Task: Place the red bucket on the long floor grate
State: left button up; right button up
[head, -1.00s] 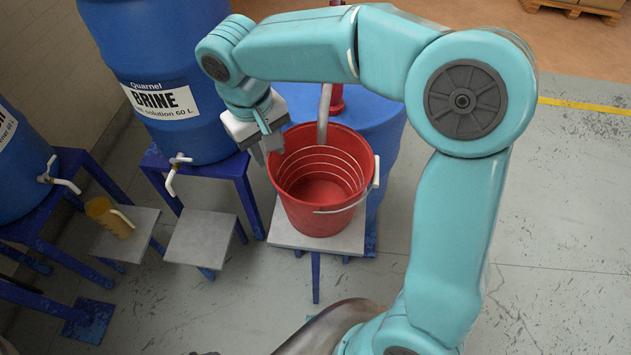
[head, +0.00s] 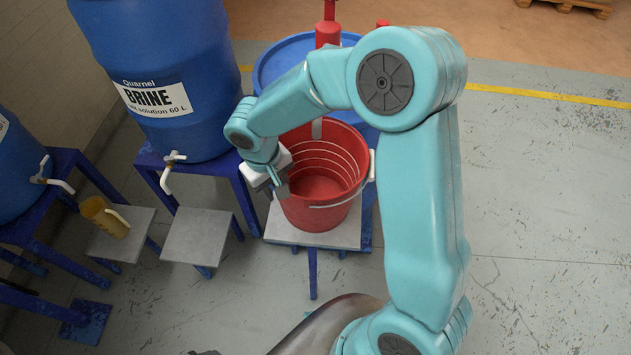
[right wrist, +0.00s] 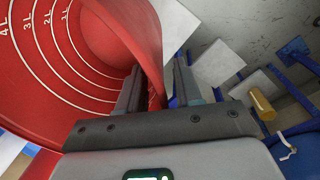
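The red bucket (head: 318,214) stands upright on a small grey-topped stand (head: 350,238), under the spout of a blue drum. Its wire handle hangs down against its side, and white level rings show inside. My right gripper (head: 277,192) is at the bucket's left rim. In the right wrist view the open fingers of my right gripper (right wrist: 157,68) straddle the wall of the bucket (right wrist: 75,45), one inside and one outside, with a gap between them. My left gripper is not in view. No long floor grate is visible.
A blue brine drum (head: 150,60) with a tap stands at the left, and another drum (head: 18,165) is beyond it. A yellow jug (head: 100,215) sits on a low stand. An empty grey-topped stand (head: 195,238) is left of the bucket. The floor (head: 550,220) at right is clear.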

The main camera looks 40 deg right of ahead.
jog(key=shift+s+r, duration=0.1)
jog(key=shift+s, duration=0.05)
grip_shut()
dwell(1.3)
